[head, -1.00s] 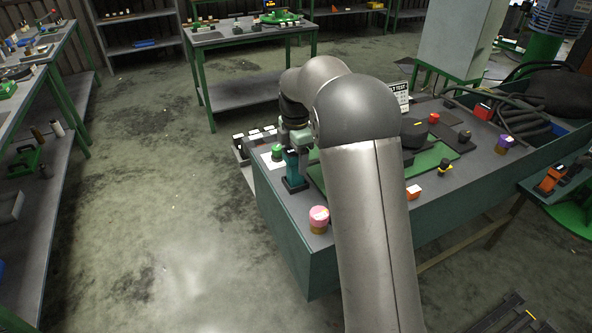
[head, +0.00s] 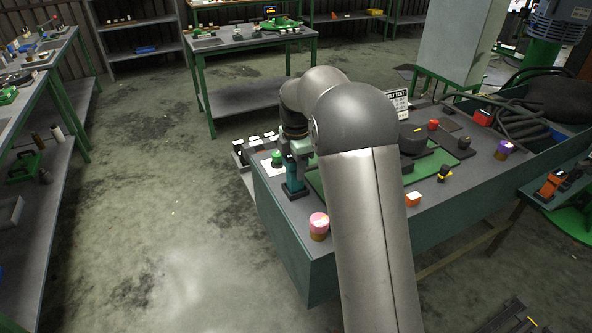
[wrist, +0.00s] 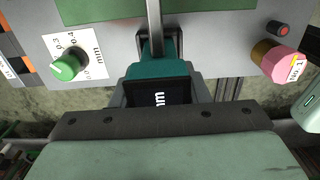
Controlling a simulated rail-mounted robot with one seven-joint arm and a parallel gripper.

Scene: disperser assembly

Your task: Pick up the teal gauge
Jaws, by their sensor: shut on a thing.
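The teal gauge (head: 292,177) stands upright at the near left part of the green bench, with a dark foot at its base. In the wrist view the teal gauge (wrist: 155,70) shows from above, with a dark display face reading "mm". My gripper (head: 298,156) is shut on the gauge near its top. I cannot tell whether the foot touches the bench top.
A green knob (head: 277,158) on a white scale plate sits just left of the gauge. A pink-topped cylinder (head: 318,226) stands at the bench's near edge. An orange block (head: 413,199) and a dark round part on a green plate (head: 428,162) lie right of my arm.

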